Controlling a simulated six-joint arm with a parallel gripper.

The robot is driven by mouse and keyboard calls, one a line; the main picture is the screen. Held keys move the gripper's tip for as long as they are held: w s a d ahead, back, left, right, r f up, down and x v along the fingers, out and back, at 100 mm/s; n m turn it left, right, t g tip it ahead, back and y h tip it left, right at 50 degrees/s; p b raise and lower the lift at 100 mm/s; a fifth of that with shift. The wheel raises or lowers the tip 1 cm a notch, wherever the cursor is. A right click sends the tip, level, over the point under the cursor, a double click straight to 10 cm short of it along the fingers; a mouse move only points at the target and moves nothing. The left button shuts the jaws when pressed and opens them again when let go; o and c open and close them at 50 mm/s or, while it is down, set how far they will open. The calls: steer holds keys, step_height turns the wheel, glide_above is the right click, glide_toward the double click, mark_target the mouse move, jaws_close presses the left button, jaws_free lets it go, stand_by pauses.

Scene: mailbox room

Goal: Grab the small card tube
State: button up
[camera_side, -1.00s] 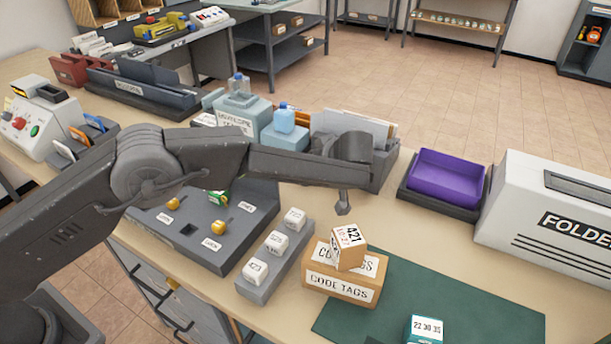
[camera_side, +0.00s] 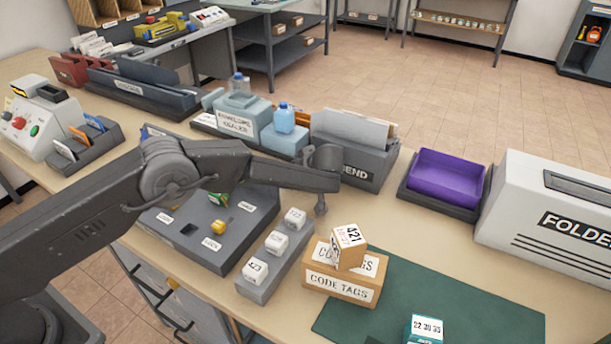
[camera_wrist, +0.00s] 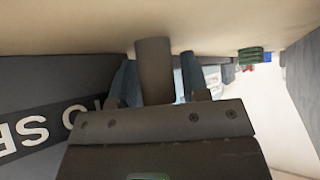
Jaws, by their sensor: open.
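A plain brownish-grey cylinder (camera_wrist: 154,72) shows between my fingers in the wrist view. It fits a small card tube, seen in shade. Its far end overlaps the beige tabletop, and the gripper body hides its near end. My gripper (camera_wrist: 158,80) is open, with one bluish finger on each side of the cylinder. A narrow gap shows on the right; contact on the left cannot be told. In the side view my gripper (camera_side: 321,208) points down beside the grey box labelled END (camera_side: 362,174). I cannot make out the tube separately there.
Code tag blocks on a grey strip (camera_side: 268,284) and the CODE TAGS box (camera_side: 340,287) stand in front. The purple tray (camera_side: 447,178) and the FOLDER machine (camera_side: 550,215) are to the right. Bare tabletop (camera_side: 400,225) lies between. The envelope sealer (camera_side: 238,118) stands behind.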

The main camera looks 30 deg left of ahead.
steer(key=c, duration=0.6)
steer(key=shift+r, duration=0.1)
steer(key=shift+c, duration=0.3)
